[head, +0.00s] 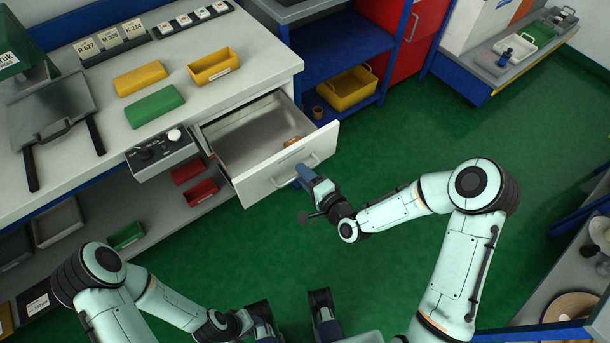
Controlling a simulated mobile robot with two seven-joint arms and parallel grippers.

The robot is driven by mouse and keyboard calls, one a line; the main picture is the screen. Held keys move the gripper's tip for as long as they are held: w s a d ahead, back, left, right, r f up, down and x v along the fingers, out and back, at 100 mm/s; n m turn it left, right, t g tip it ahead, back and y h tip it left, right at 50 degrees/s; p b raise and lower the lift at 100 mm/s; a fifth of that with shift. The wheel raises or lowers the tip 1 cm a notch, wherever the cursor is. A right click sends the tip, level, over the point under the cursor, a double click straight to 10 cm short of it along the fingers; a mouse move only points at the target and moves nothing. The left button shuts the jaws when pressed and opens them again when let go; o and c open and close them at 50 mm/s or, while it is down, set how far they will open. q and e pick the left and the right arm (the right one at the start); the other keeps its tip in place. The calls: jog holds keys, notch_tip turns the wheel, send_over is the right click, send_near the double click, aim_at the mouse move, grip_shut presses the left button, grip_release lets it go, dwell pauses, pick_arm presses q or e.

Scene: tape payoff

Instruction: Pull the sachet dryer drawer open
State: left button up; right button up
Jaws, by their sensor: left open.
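The drawer (262,180) under the white bench stands pulled out, with its grey inside showing and a small orange-brown thing (292,141) near its front right corner. Its white front carries a small label, too small to read, and a bar handle (314,158). My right gripper (301,177) is at the middle of this handle and looks shut on it; its fingers hide part of the bar. My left gripper (292,316) is open and empty, low in the view, well clear of the drawer.
A control box (160,155) with knobs sits left of the drawer. Red bins (195,193) lie on the shelf below. A blue shelf unit (340,50) stands behind right. Green floor ahead is free.

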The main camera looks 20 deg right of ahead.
jog(key=p+v, duration=1)
jog(key=v, duration=0.3)
jog(key=shift+p, duration=0.35)
jog(key=shift+s, duration=0.2)
jog(key=s+a+f+n+g, duration=0.2)
jog(key=s+f+n+g, duration=0.1)
jog(key=f+g, duration=0.15)
jog(key=s+a+f+n+g, duration=0.2)
jog(key=f+g, duration=0.1)
jog(key=f, duration=0.3)
jog(key=s+f+n+g+h, duration=0.1)
jog(key=s+f+n+g, duration=0.1)
jog(key=s+g, duration=0.2)
jog(key=s+f+n+g+p, duration=0.1)
jog(key=s+f+n+g, duration=0.2)
jog(key=s, duration=0.5)
jog(key=shift+s+a+f+g+h, duration=0.15)
jog(key=shift+s+a+g+h, duration=0.15)
jog(key=shift+a+g+h, duration=0.2)
